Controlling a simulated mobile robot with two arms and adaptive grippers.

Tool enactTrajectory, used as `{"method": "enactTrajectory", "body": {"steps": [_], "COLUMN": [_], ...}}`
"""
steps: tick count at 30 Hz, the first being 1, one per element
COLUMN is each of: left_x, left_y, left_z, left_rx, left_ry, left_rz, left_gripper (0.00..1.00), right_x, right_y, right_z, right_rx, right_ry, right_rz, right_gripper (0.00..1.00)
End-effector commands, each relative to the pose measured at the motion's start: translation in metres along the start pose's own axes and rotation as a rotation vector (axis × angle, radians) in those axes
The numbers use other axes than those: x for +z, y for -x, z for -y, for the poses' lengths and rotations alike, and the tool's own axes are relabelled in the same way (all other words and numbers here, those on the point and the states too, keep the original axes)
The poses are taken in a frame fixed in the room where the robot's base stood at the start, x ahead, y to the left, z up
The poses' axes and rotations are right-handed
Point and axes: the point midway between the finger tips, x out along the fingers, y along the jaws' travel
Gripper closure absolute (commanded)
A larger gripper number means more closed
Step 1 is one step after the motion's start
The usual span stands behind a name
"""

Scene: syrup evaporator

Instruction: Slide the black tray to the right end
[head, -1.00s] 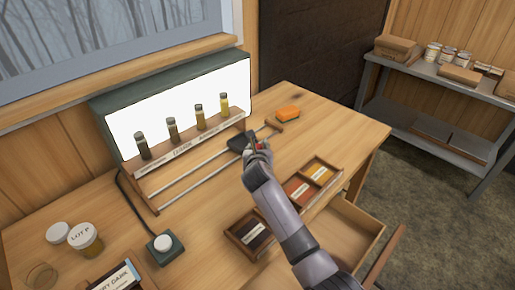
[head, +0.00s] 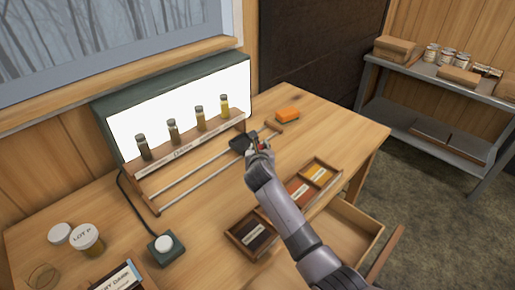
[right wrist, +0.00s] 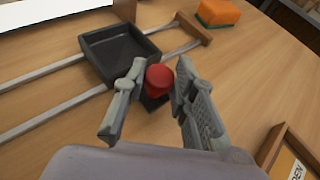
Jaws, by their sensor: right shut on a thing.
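The black tray (head: 238,143) sits on two pale metal rails (head: 190,177), near their right end. In the right wrist view the tray (right wrist: 115,48) is a shallow, empty square pan with a red knob (right wrist: 160,78) on its near side. A short stretch of bare rail shows between the tray and the wooden end block (right wrist: 192,28). My right gripper (head: 259,147) is at the tray's near side. In the wrist view its fingers (right wrist: 158,92) stand on either side of the red knob, shut on it. My left gripper is not in view.
An orange sponge (head: 287,114) lies just beyond the right end block (head: 274,125). A rack with several vials (head: 172,132) stands behind the rails before a lit panel. Wooden boxes with colored cards (head: 301,190) and an open drawer (head: 350,232) are nearer. A button box (head: 163,246) is left.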

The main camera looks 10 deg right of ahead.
Motion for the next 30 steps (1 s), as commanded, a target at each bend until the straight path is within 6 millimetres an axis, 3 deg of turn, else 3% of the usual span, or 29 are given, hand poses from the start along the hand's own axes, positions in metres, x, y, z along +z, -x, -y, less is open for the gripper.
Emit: {"method": "enactTrajectory", "body": {"steps": [3, 10, 23, 24, 30], "left_x": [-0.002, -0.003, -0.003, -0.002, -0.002], "left_y": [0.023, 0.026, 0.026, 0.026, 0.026], "left_z": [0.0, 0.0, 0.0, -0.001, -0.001], "left_rx": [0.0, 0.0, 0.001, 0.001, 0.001], "left_ry": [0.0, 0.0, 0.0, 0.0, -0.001], "left_rz": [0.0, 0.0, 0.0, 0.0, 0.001], "left_gripper": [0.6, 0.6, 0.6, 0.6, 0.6], "right_x": [0.017, 0.025, 0.029, 0.029, 0.029], "right_y": [-0.015, -0.052, -0.061, -0.061, -0.061], "right_z": [0.023, 0.059, 0.07, 0.07, 0.07], "right_rx": [-0.007, -0.005, -0.005, -0.005, -0.005], "right_ry": [0.011, 0.004, -0.001, -0.001, 0.0], "right_rz": [0.004, 0.002, 0.003, 0.003, 0.003], "right_gripper": [1.0, 1.0, 1.0, 0.74, 0.61]}}
